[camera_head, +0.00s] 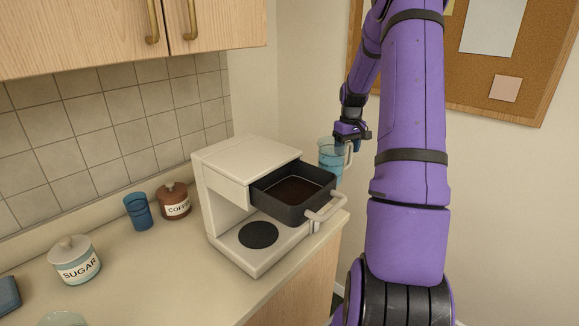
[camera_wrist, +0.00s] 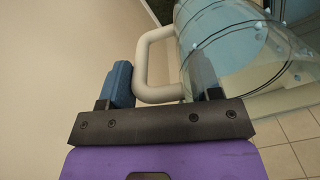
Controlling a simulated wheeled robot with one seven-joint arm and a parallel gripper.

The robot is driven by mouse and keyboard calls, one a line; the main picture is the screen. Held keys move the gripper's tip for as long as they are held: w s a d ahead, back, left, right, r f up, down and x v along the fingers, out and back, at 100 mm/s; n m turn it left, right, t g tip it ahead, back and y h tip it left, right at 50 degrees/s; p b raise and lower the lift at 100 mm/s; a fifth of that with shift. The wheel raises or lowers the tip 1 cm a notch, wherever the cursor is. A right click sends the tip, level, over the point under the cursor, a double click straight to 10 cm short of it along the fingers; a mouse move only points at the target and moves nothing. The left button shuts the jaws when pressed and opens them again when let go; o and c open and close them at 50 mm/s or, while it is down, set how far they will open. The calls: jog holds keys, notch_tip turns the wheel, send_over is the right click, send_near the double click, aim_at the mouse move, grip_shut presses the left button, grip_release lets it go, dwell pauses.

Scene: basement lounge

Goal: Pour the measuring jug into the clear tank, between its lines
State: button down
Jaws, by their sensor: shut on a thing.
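The measuring jug (camera_head: 328,158) is clear with bluish contents and a pale handle. It is held just behind the right side of the coffee machine and looks about upright in the head view. My gripper (camera_head: 343,138) is shut on it near the handle. In the wrist view the jug (camera_wrist: 230,42) fills the upper right, and its white handle (camera_wrist: 143,62) lies between my gripper's (camera_wrist: 160,82) fingers. One finger is seen against the clear wall. I cannot pick out the clear tank with its lines for certain in either view.
The white coffee machine (camera_head: 222,165) has its dark drawer (camera_head: 290,212) pulled out, brown inside. A blue cup (camera_head: 138,211), coffee jar (camera_head: 174,202) and sugar jar (camera_head: 75,262) stand left on the counter (camera_head: 165,285). A clear round rim (camera_head: 63,319) shows at the bottom edge. Cabinets hang above.

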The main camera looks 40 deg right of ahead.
jog(key=shift+d, duration=0.1)
jog(key=shift+r, duration=2.55)
jog(key=shift+s, duration=0.1)
